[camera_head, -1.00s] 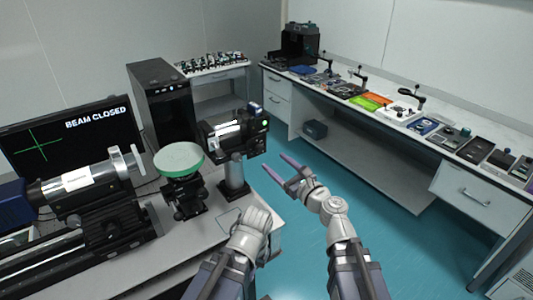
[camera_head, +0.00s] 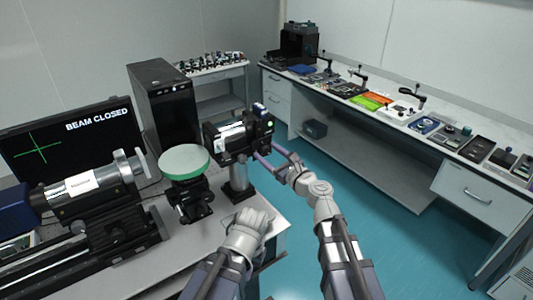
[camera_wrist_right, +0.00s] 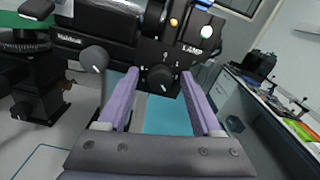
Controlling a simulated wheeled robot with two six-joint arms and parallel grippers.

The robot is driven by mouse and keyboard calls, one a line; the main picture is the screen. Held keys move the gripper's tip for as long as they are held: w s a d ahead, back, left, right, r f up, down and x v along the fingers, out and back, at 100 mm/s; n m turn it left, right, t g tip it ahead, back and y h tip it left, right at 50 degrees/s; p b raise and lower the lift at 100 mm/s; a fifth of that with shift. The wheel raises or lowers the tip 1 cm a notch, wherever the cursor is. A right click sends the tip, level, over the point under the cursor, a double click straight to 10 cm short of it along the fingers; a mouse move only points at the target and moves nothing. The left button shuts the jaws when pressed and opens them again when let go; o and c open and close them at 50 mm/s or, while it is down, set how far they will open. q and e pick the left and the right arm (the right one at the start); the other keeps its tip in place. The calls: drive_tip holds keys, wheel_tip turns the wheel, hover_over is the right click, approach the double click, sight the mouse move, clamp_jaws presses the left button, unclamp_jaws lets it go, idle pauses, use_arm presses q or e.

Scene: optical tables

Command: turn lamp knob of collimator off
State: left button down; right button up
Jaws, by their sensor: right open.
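The collimator (camera_head: 226,135) is a black unit on a post at the right end of the near table. In the right wrist view its panel shows a black lamp knob (camera_wrist_right: 160,78) with a pale pointer mark, below the word LAMP. A bright pale-green light (camera_wrist_right: 206,32) glows above, beside a small amber one (camera_wrist_right: 174,22). My right gripper (camera_head: 267,152) is open at the collimator's right side. In the wrist view its purple fingers (camera_wrist_right: 160,80) stand on either side of the lamp knob, apart from it. My left arm shows low in the head view, but I make out no left fingers.
A second knob (camera_wrist_right: 94,58) sits left of the lamp knob. A monitor (camera_head: 65,140) reads BEAM CLOSED. Open floor lies right of the table.

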clamp_jaws()
idle(0.4)
